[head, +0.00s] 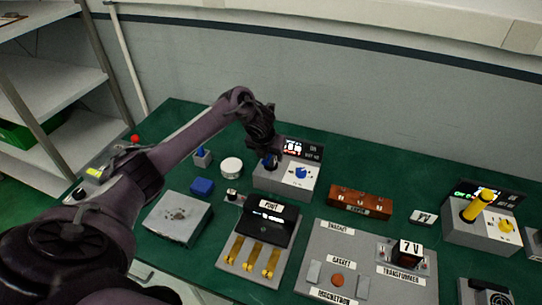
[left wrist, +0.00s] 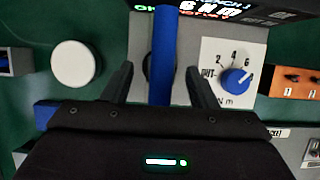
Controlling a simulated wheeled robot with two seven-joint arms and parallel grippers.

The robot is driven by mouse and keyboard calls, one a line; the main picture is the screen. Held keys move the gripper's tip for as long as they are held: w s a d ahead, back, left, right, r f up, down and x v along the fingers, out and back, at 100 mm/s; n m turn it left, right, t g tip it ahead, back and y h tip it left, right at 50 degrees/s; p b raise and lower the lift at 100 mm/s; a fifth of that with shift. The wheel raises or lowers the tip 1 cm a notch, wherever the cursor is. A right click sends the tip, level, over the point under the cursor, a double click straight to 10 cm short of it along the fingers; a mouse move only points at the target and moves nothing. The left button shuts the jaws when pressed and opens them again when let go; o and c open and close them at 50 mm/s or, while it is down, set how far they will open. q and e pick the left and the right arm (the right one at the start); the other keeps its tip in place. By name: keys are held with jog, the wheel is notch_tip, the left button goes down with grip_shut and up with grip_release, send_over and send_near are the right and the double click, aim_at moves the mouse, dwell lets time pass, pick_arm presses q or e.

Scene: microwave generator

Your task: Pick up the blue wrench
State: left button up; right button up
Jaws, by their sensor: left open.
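The blue wrench (left wrist: 162,50) shows in the left wrist view as a blue bar on a grey device with a screen and a blue dial (left wrist: 235,78). In the head view a bit of the wrench (head: 269,161) shows under my left gripper (head: 270,150), which hides the rest. In the left wrist view my left gripper's fingers (left wrist: 161,85) are open, one on each side of the wrench. I cannot tell whether either finger touches it. My right gripper is not in view.
The grey device (head: 291,178) stands near the back of the green table. A white round piece (head: 231,166) and a blue block (head: 202,187) lie to its left. A brown box (head: 360,202) is to its right. A similar device with a yellow rod (head: 478,206) stands far right.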

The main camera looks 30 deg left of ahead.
pick_arm(q)
jog(key=x, duration=0.2)
jog(key=shift+w+f, duration=0.25)
grip_shut()
jog(key=shift+r, duration=0.1)
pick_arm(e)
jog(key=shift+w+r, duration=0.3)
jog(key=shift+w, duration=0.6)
